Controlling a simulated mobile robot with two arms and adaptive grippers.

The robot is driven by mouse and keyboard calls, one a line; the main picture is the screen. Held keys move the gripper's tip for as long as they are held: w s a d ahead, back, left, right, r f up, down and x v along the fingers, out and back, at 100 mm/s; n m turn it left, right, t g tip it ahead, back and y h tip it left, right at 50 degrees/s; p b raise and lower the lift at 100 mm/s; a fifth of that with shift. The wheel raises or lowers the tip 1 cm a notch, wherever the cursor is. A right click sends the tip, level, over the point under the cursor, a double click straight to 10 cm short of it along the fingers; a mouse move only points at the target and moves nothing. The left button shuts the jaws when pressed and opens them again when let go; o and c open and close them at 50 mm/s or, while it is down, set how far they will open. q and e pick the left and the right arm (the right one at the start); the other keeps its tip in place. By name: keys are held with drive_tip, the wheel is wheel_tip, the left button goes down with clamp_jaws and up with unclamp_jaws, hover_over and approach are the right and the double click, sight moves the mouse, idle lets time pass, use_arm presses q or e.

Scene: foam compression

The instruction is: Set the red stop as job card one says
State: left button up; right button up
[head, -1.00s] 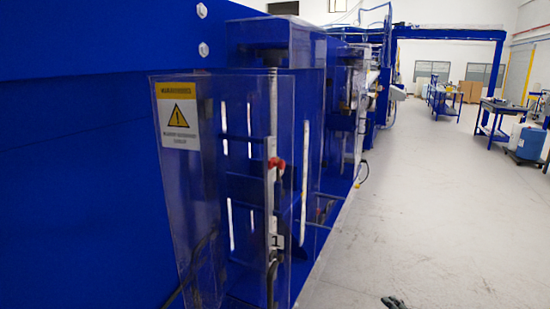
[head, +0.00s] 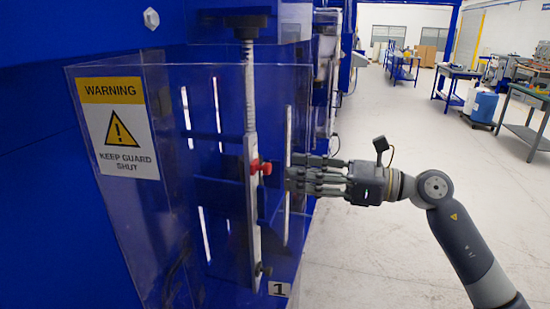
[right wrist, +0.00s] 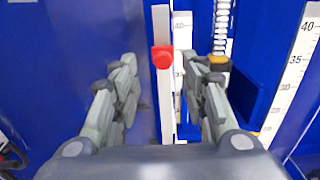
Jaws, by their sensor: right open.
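The red stop (head: 262,167) sits partway up a pale upright rail (head: 253,205) on the blue machine. My right gripper (head: 290,170) is just right of the stop, with its fingers pointing at it. In the right wrist view, the red stop (right wrist: 162,57) shows between the two open fingers (right wrist: 160,75), and they look apart from it. White scales with black marks (right wrist: 292,85) stand to the right, with 40 and 35 readable on one. A plate reading 1 (head: 279,289) is below the rail. No job card can be made out. My left gripper is out of view.
A clear guard (head: 150,220) with a yellow warning sign (head: 118,127), reading KEEP GUARD SHUT, stands around the rail area. A coiled spring (right wrist: 222,25) is right of the stop.

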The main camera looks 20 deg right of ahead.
drive_tip(key=p+x, duration=0.2)
drive_tip(key=x, duration=0.3)
drive_tip(key=shift+w+a, duration=0.15)
drive_tip(key=shift+w, duration=0.2)
drive_tip(key=shift+f, duration=0.1)
drive_tip(key=c, duration=0.3)
clamp_jaws()
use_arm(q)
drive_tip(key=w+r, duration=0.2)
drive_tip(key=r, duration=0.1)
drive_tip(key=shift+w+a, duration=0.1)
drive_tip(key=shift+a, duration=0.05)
